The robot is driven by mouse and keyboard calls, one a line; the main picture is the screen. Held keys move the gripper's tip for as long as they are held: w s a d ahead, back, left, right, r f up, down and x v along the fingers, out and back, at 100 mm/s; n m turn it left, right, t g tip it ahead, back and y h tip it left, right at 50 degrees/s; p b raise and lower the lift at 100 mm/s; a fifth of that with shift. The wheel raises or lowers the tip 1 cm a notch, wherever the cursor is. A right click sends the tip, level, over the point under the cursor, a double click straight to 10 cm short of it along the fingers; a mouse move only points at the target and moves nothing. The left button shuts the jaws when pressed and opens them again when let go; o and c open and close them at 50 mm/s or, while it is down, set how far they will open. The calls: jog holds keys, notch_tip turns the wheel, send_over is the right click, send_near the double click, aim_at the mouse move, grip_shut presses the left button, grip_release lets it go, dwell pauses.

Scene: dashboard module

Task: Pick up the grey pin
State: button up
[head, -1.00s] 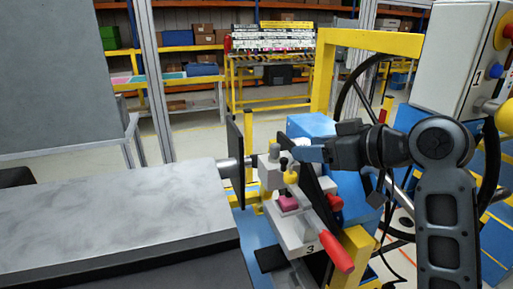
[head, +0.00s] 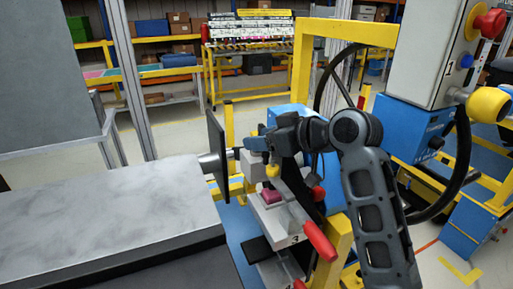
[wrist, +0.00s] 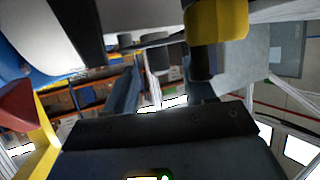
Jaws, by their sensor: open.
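My gripper (head: 257,143) is open at the top of the grey fixture (head: 270,215) in the head view. In the wrist view its two fingers (wrist: 160,92) point away from the camera, apart. A short grey cylinder, apparently the grey pin (wrist: 156,62), shows in the gap between them, and contact cannot be told. Other dark stubs are close by. In the head view the gripper largely hides the pin. A yellow knob (head: 273,171) on a dark stem sits just below the fingers and also shows at the top right of the wrist view (wrist: 217,20).
A dark upright plate (head: 217,155) stands just left of the gripper. A grey table (head: 100,215) fills the left, and a control box with a red button (head: 489,23) stands right.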

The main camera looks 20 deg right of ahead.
jog(key=shift+c, duration=0.4)
grip_shut()
